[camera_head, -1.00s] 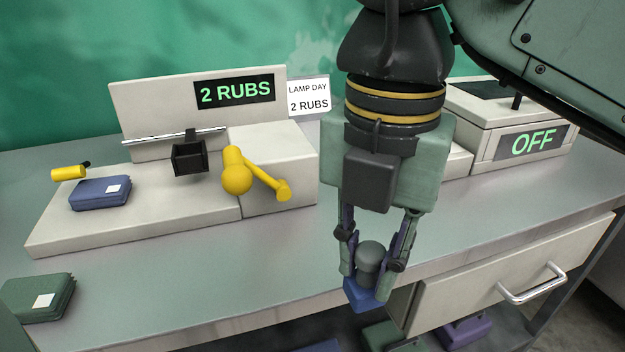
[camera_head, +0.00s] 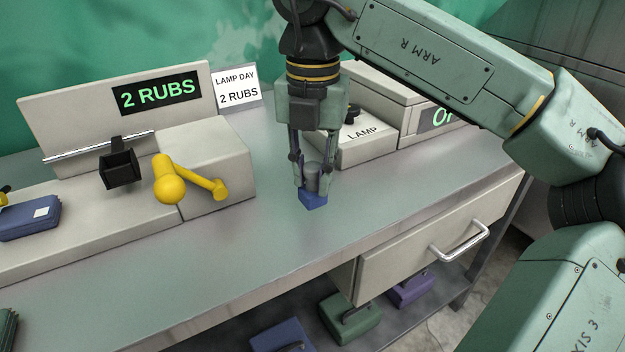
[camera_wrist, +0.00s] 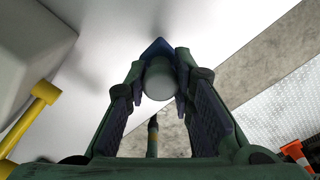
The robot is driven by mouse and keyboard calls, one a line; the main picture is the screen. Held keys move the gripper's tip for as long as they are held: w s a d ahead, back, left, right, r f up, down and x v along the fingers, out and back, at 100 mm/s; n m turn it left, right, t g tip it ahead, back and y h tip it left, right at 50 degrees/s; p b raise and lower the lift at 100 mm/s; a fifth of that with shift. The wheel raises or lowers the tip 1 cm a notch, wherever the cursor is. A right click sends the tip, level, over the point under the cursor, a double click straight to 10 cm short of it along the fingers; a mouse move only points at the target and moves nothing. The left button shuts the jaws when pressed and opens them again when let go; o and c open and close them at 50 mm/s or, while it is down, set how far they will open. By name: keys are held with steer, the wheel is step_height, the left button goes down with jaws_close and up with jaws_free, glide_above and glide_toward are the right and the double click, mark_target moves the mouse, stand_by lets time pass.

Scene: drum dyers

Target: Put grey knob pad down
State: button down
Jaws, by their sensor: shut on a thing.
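The grey knob pad has a grey cylindrical knob (camera_head: 313,180) on a blue base (camera_head: 312,200). My gripper (camera_head: 313,178) is shut on its knob and points down, in front of the LAMP box. In the head view the pad shows against the metal bench top (camera_head: 260,215); I cannot tell whether it touches the top. In the wrist view the knob (camera_wrist: 160,80) sits between the two fingers, with the blue base tip (camera_wrist: 158,47) beyond it. The wrist view shows bench top on the left and floor on the right.
The LAMP box (camera_head: 352,150) stands behind my gripper. A rubbing machine with a yellow crank (camera_head: 172,185) is at the left, with a blue pad (camera_head: 32,220) on its bed. A drawer with a handle (camera_head: 460,243) is under the bench. Bench top left of the gripper is clear.

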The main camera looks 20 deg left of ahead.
mark_target(313, 189)
steer(key=shift+s+f, duration=0.1)
steer(key=shift+f, duration=1.3)
steer(key=shift+f, duration=0.15)
steer(key=c, duration=1.4)
jaws_free()
step_height(313, 189, up, 12)
steer(key=shift+r, duration=0.2)
steer(key=shift+d, duration=0.1)
